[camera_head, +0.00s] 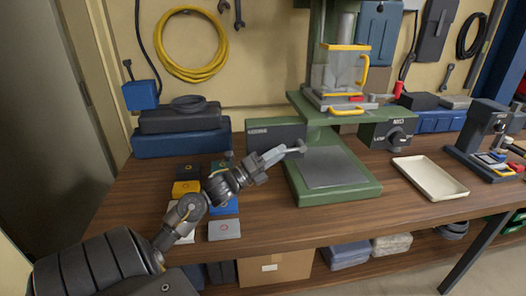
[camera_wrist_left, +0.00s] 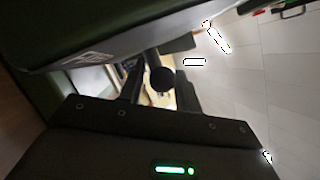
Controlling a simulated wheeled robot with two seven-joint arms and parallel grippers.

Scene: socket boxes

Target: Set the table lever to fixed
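The green drill press (camera_head: 330,185) stands on the wooden bench with a grey plate on its base. A short lever with a rounded end (camera_head: 300,147) sticks out by the dark grey labelled box (camera_head: 262,132) at the press's left side. My left gripper (camera_head: 277,154) is at this lever, reaching in from the left. In the left wrist view a dark round knob (camera_wrist_left: 161,80) shows between the two fingers, with gaps visible beside it, so the gripper looks open around it. Whether a finger touches it I cannot tell. My right gripper is not in view.
A clear guard with a yellow frame (camera_head: 345,70) hangs above the press base. A dial box (camera_head: 388,130) sits on the press's right side. Colored socket boxes (camera_head: 224,229) lie under and beside my left arm. A cream tray (camera_head: 430,178) lies to the right.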

